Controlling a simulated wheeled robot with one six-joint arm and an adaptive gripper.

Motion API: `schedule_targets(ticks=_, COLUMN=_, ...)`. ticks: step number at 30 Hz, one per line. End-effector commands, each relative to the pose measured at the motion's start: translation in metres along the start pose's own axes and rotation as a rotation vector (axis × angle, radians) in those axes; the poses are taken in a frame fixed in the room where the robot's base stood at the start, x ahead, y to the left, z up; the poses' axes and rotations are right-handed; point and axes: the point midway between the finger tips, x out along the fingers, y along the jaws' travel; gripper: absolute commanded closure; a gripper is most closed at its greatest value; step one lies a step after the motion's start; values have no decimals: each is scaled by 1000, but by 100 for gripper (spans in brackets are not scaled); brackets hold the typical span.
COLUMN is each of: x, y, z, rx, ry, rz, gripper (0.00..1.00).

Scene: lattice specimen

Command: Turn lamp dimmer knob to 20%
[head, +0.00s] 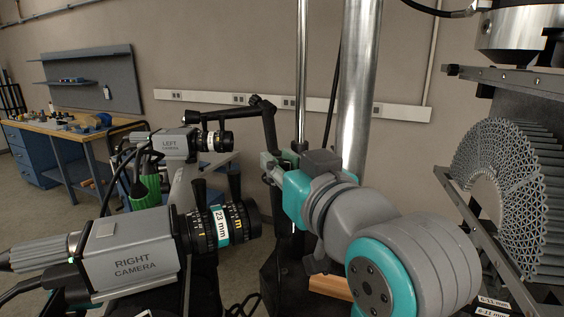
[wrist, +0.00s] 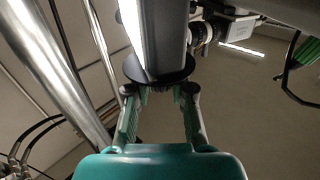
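In the wrist view, a lamp (wrist: 166,35) with a grey housing and a bright white strip comes down from the top. A round black disc-shaped part (wrist: 158,77), perhaps the dimmer knob, is at its near end. No dial marks or percent setting can be read. My gripper (wrist: 160,95) has its two teal-padded fingers apart, with the tips near the left and right edges of the disc. I cannot tell whether they touch it. In the head view, my gripper (head: 270,168) points left, beside a black jointed arm. The lamp is not clearly visible there.
The left camera (head: 172,146) and right camera (head: 130,252) stand on the left, with cables. Steel columns (head: 357,90) rise behind my arm. The lattice specimen (head: 500,195) is at right. A workbench (head: 70,132) stands far left against the wall.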

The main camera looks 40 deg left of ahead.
Motion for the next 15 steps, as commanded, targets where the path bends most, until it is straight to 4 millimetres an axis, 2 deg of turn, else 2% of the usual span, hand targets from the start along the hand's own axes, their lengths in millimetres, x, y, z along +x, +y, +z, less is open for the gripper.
schedule_targets(ticks=8, x=0, y=0, z=0, rx=0, ry=0, rz=-5, gripper=100)
schedule_targets(ticks=15, x=0, y=2, z=0, rx=2, ry=-1, rz=-75, gripper=100)
